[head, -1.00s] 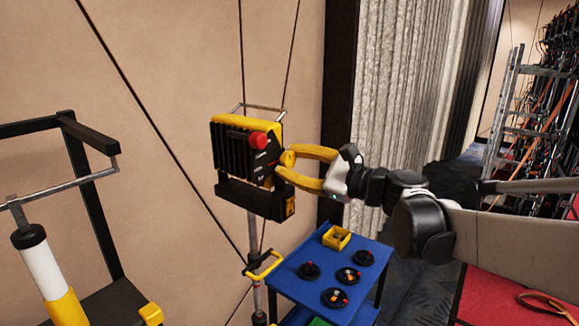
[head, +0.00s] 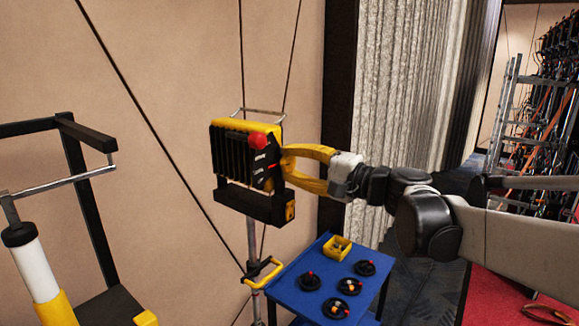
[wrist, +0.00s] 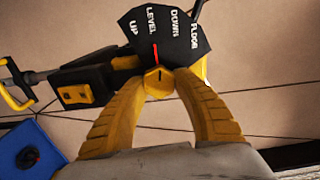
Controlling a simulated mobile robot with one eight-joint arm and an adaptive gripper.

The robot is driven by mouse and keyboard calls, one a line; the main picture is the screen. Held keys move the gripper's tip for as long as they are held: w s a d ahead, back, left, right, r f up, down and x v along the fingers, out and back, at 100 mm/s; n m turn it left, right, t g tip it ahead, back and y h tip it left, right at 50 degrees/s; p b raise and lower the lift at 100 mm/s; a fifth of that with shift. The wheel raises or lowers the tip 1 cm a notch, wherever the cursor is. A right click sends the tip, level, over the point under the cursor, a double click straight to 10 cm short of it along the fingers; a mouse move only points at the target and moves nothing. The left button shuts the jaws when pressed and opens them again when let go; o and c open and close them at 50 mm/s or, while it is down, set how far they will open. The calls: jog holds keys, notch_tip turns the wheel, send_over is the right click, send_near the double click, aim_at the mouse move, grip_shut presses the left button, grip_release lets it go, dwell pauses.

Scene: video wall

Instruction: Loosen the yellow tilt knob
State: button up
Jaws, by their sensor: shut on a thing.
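The yellow tilt knob (wrist: 158,82) sits at the base of a black dial plate (wrist: 165,35) marked UP, LEVEL, DOWN and FLOOR. A red pointer line on the plate stands near LEVEL. The dial is on the side of a yellow and black finned unit (head: 228,158) on a pole. My gripper (wrist: 158,78) has its two yellow fingers on either side of the knob and is shut on it.
A red knob (head: 257,140) is on the unit's upper corner, just above my fingers. A blue table (head: 290,284) below holds a yellow box (head: 338,247) and several black round pieces. A yellow handle (head: 262,272) is on the pole. A black frame (head: 85,190) stands at left.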

jog(key=n, duration=0.4)
jog(key=shift+n+b, duration=0.3)
jog(key=shift+r+n, duration=0.15)
jog(key=shift+n, duration=1.75)
jog(key=shift+c, duration=0.2)
jog(key=o, duration=1.2)
jog(key=shift+a, duration=0.1)
jog(key=v, duration=1.2)
